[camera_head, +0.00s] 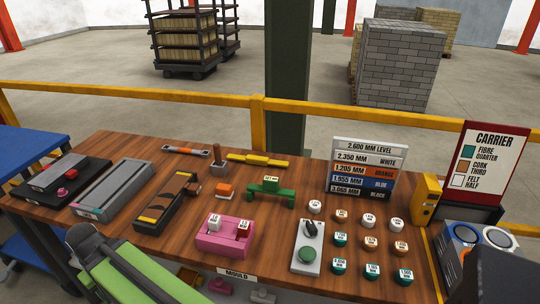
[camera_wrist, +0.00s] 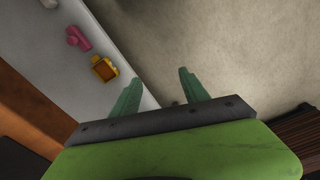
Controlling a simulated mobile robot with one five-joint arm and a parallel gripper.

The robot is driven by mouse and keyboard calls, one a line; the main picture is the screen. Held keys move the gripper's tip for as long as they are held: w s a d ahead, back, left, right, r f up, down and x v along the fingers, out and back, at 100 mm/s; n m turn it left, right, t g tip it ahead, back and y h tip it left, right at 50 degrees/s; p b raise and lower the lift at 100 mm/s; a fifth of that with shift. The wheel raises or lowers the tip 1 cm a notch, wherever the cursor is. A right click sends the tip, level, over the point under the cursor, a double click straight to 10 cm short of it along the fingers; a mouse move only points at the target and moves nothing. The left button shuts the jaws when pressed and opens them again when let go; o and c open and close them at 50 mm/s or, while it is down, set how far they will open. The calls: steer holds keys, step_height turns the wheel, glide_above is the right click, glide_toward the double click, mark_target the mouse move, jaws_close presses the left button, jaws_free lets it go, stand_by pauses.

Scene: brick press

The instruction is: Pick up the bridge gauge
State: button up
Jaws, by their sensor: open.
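The bridge gauge (camera_head: 271,188) looks to be the green bridge-shaped piece with a small white label on top. It stands upright near the middle of the wooden table in the head view, behind the pink block and in front of the yellow bar. My gripper (camera_wrist: 157,82) shows in the wrist view with its two teal fingers apart and nothing between them. The gauge is not visible in the wrist view. In the head view my green arm is at the lower left, well away from the gauge, and the fingertips cannot be made out.
A pink mould (camera_head: 222,237) and a grey control box with a green button (camera_head: 307,253) stand in front of the gauge. An orange block (camera_head: 225,190) is to its left, a yellow bar (camera_head: 257,159) behind. Several labelled round pieces and a sign rack (camera_head: 367,172) are to the right.

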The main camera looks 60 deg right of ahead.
step_height(320, 180, up, 21)
steer(key=d+m+p, duration=0.1)
steer(key=d+p, duration=0.1)
steer(key=p, duration=1.5)
steer(key=d+r+m+p, duration=0.3)
steer(key=d+r+p, duration=0.4)
steer(key=r+m+t+y, duration=0.15)
steer(key=m+t, duration=0.25)
steer(key=m, duration=2.5)
glide_above(268, 186)
steer(key=s+d, duration=0.3)
steer(key=s, duration=0.2)
steer(key=b+x, duration=0.3)
steer(key=x, duration=0.1)
steer(key=b+x, duration=0.8)
steer(key=shift+s+d+f, duration=0.15)
steer(key=shift+s+d, duration=0.05)
steer(key=shift+s, duration=0.15)
steer(key=shift+w+f+b, duration=0.1)
steer(key=shift+w+b, duration=0.05)
steer(key=shift+b, duration=0.2)
steer(key=b+x, duration=0.5)
steer(key=shift+d+f, duration=0.1)
steer(key=shift+f, duration=0.05)
steer(key=shift+c, duration=0.2)
jaws_close()
